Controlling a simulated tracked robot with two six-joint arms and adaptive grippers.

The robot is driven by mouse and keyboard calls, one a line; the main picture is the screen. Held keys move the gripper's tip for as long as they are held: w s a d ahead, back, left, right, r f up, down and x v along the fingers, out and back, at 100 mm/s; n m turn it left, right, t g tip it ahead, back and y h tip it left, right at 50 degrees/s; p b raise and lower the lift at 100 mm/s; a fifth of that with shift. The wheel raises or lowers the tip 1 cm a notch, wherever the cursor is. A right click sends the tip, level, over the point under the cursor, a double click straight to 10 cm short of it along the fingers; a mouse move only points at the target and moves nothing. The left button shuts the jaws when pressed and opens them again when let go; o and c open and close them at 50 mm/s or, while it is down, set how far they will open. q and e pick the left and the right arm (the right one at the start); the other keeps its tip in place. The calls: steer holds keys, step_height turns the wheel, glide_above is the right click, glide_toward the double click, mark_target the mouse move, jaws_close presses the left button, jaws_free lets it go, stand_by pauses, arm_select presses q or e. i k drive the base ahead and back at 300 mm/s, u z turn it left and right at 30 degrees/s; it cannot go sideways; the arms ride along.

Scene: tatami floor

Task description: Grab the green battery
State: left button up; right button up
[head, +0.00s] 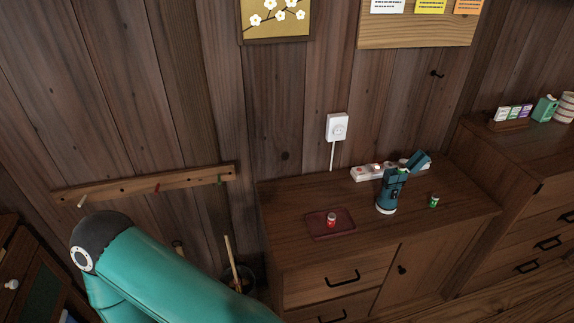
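The green battery (433,201) stands upright on top of the wooden cabinet (280,225), to the right of a dark teal device (387,193). It is small in the head view and nothing covers it. A red battery (331,220) stands on a small reddish tray (314,228) on the left part of the cabinet top. My teal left arm crosses the lower left of the view, well away from the green battery. Its gripper is outside the frame. My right gripper is also not in view.
A white power strip (360,175) lies at the back of the cabinet top, under a wall outlet (337,127). The cabinet top's front right is clear.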

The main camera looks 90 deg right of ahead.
mark_target(435, 197)
steer(key=z, duration=0.2)
steer(key=k, duration=2.1)
steer(key=z, duration=1.6)
steer(key=i, duration=1.1)
steer(key=z, duration=0.05)
